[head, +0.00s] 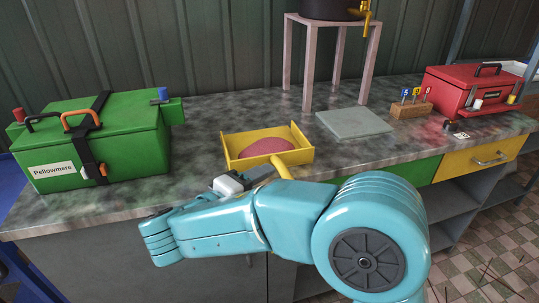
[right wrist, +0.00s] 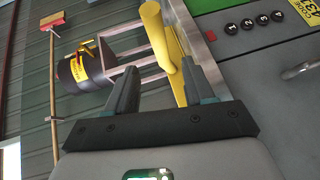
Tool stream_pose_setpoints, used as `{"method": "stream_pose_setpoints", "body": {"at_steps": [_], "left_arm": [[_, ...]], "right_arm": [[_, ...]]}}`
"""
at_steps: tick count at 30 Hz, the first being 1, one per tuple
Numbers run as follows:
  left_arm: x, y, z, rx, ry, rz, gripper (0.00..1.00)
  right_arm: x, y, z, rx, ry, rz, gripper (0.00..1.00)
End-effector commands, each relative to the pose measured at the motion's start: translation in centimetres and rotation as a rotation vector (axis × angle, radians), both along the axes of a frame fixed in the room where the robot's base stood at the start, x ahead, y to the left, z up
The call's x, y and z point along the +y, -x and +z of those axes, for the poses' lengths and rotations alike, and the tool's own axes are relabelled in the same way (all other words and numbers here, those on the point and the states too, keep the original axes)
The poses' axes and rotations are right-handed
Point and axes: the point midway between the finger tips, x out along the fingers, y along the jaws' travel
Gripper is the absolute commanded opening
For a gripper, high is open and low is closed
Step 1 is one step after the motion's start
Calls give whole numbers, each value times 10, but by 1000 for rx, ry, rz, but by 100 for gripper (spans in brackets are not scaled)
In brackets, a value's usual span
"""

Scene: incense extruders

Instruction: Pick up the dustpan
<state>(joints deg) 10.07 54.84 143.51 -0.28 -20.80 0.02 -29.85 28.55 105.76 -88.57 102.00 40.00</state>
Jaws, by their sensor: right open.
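The yellow dustpan (head: 228,152) lies on the worktop in the middle of the head view, with a reddish-pink lump in it. Its yellow handle (head: 281,166) points toward me. My right gripper (head: 246,178) is at the worktop's front edge beside the handle, partly hidden by my teal arm. In the right wrist view, my right gripper (right wrist: 168,72) is open, and the yellow handle (right wrist: 163,35) shows between its two fingers. I cannot tell whether either finger touches it. My left gripper is not in view.
A green box (head: 95,140) stands at the left. A grey slab (head: 353,123) lies near a pale stand (head: 307,70) holding a dark pot. A small block with number tags (head: 411,108) and a red toolbox (head: 470,90) are at the right. The front edge carries drawers (head: 480,158).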

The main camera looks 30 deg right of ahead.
Motion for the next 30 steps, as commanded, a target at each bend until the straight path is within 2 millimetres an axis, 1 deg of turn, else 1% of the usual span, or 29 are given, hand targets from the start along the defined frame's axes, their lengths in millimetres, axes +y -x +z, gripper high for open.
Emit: {"method": "stream_pose_setpoints", "body": {"at_steps": [1,3,6,11,14,18,21,24,29,30], "left_arm": [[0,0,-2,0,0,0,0],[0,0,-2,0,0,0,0],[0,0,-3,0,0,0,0],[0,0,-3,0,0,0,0],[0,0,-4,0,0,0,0],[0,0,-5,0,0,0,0],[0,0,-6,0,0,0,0],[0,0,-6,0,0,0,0],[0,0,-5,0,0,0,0],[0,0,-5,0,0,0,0]], "right_arm": [[-12,-4,-4,2,-1,-6,53],[-26,-9,-7,2,0,-6,53],[-40,-15,-10,4,-1,-4,53],[-52,-19,-12,4,-1,-1,53],[-64,-23,-15,5,-2,-5,53],[-86,-33,-19,5,-1,-5,53],[-97,-37,-21,5,-2,-4,53],[-101,-39,-22,5,0,-2,53],[-100,-39,-22,5,0,-1,53],[-100,-39,-22,5,0,-1,46]]}}
